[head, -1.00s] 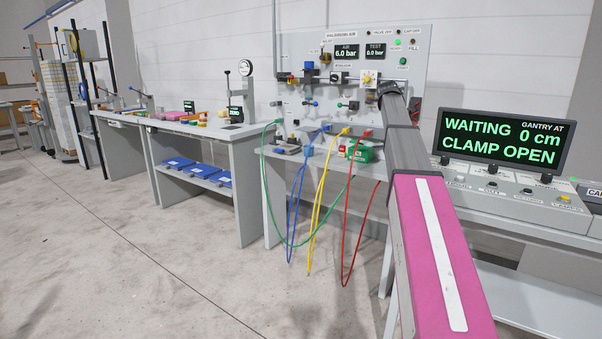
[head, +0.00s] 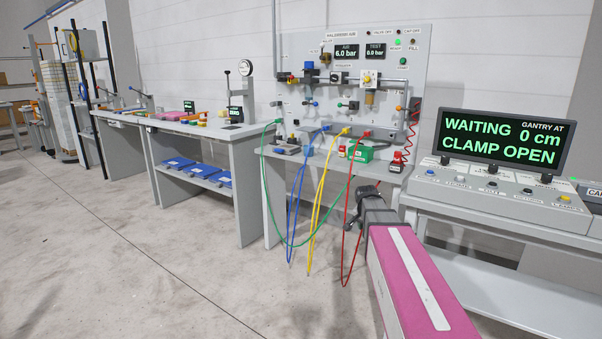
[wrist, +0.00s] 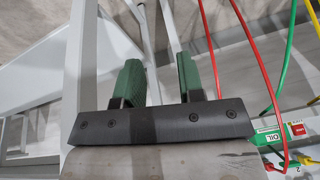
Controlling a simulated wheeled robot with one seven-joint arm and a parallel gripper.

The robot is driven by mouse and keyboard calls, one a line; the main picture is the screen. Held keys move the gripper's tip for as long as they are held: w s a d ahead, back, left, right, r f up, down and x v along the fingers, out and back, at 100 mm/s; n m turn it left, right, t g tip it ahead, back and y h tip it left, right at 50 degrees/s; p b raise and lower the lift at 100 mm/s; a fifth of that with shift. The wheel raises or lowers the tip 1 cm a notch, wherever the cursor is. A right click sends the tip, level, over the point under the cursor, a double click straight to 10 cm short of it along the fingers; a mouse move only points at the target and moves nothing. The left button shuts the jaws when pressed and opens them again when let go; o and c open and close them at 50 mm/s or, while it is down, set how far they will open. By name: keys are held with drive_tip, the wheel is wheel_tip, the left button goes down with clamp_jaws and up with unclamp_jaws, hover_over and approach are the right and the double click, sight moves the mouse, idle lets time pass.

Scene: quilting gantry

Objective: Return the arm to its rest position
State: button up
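My arm, with its pink link, reaches up from the lower right in the head view. My gripper (head: 362,207) is at its far end, low in front of the air panel bench, beside the hanging red hose. In the wrist view my gripper (wrist: 158,80) shows two green fingers spread apart with nothing between them. Bench legs and floor show beyond the fingers. In the head view the fingers are small and partly hidden by the wrist.
The air panel (head: 300,75) stands over a bench with a green box (head: 360,154). Green, blue, yellow and red hoses (head: 345,260) hang in loops before it. The gantry console screen (head: 502,141) reads "WAITING 0 cm, CLAMP OPEN". Floor at left (head: 130,260) is clear.

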drive_tip(key=s+a+f+n+g+y, duration=0.1)
drive_tip(key=s+a+f+n, duration=0.2)
drive_tip(key=s+f, duration=0.4)
drive_tip(key=s+a+f+n+g, duration=0.2)
drive_tip(key=s+f+n, duration=0.3)
drive_tip(key=s, duration=1)
drive_tip(key=shift+a+f+n+g+y, duration=0.3)
drive_tip(key=shift+a+f+n+y, duration=0.1)
drive_tip(key=shift+a+f, duration=0.5)
